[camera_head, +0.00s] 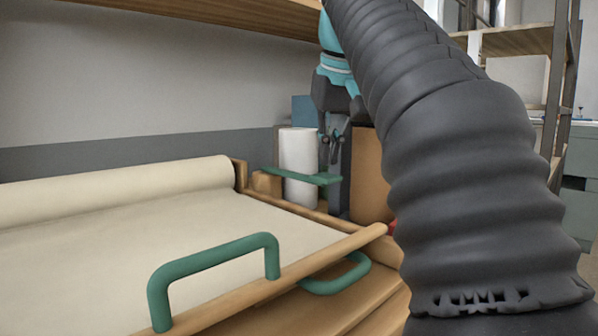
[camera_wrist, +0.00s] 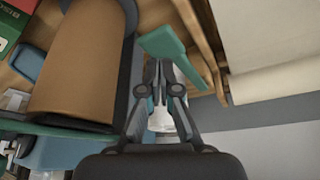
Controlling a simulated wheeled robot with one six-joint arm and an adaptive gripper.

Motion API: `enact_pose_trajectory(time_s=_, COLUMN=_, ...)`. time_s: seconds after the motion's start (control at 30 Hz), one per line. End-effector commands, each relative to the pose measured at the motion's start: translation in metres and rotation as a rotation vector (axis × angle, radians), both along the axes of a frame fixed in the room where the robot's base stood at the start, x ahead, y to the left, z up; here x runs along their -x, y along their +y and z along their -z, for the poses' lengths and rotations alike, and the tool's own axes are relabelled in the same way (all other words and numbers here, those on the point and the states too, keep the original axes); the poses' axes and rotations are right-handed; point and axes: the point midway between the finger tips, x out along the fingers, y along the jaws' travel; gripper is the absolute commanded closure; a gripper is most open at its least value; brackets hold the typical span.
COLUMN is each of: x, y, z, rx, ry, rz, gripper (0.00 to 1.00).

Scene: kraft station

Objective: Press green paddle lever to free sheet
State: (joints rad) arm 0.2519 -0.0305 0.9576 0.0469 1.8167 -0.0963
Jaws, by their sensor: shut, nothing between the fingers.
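The green paddle lever (camera_head: 300,176) is a flat bar beside the far right corner of the sheet bed, passing in front of a white roll. In the wrist view its broad paddle end (camera_wrist: 163,42) lies just beyond my fingertips. My gripper (camera_head: 334,162) points down, shut and empty, above or close to the paddle's right end; its fingers (camera_wrist: 159,66) also show in the wrist view. I cannot tell whether they touch the lever. The cream sheet (camera_head: 200,235) lies flat from its roll (camera_head: 110,184), under a wooden bar (camera_head: 330,248) with a green handle (camera_head: 215,260).
The white roll (camera_head: 298,150) stands close behind the lever. A brown kraft roll (camera_head: 370,178) stands right of my gripper and looks large in the wrist view (camera_wrist: 80,62). A wooden shelf (camera_head: 220,14) hangs above. A metal rack (camera_head: 555,80) stands at the right.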

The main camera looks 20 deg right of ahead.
Motion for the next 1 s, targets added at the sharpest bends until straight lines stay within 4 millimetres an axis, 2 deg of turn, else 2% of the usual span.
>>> enact_pose_trajectory(time_s=1.0, x=0.0, y=0.0, z=0.025, rx=0.0, ry=0.0, rz=-0.001, gripper=1.0)
